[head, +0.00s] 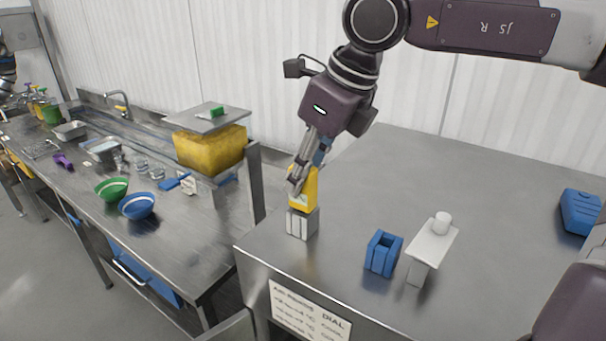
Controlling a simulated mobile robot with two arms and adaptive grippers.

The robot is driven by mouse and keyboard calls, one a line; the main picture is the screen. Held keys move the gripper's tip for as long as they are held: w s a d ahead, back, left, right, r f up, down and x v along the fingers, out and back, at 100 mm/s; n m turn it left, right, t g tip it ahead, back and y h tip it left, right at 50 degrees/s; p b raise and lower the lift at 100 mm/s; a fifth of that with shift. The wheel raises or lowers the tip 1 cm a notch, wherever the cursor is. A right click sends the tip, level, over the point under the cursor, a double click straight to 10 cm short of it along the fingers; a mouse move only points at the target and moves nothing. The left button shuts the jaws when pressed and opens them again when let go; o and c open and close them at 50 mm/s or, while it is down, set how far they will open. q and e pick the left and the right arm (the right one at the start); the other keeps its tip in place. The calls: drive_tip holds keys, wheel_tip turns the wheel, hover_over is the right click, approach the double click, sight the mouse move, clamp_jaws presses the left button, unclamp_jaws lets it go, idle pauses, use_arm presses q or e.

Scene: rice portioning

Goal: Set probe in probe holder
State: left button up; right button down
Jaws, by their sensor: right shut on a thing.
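My right gripper (299,180) points down at the near left corner of the steel table, shut on a yellow probe (303,188) with a pale face. The probe is upright, directly above a small grey block-like holder (302,223). The probe's lower end meets the top of this holder in the picture; I cannot tell whether it is seated inside or just over it. An open-topped blue holder (383,254) stands to the right, apart from the gripper. My left gripper is not in view.
A white stand (432,245) is beside the blue holder, and a blue case (580,211) lies at the far right. The table's middle is clear. Left, a lower counter (185,225) holds a green bowl (111,189), a blue bowl (137,206) and a yellow container (210,148).

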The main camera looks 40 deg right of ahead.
drive_tip(key=shift+f+b, duration=0.25)
drive_tip(key=shift+b, duration=0.1)
idle(0.5)
idle(0.3)
drive_tip(key=c, duration=1.6)
unclamp_jaws()
drive_tip(key=shift+o, duration=0.4)
drive_tip(key=o, duration=0.4)
drive_tip(key=shift+r+p, duration=2.95)
drive_tip(key=shift+r, duration=1.15)
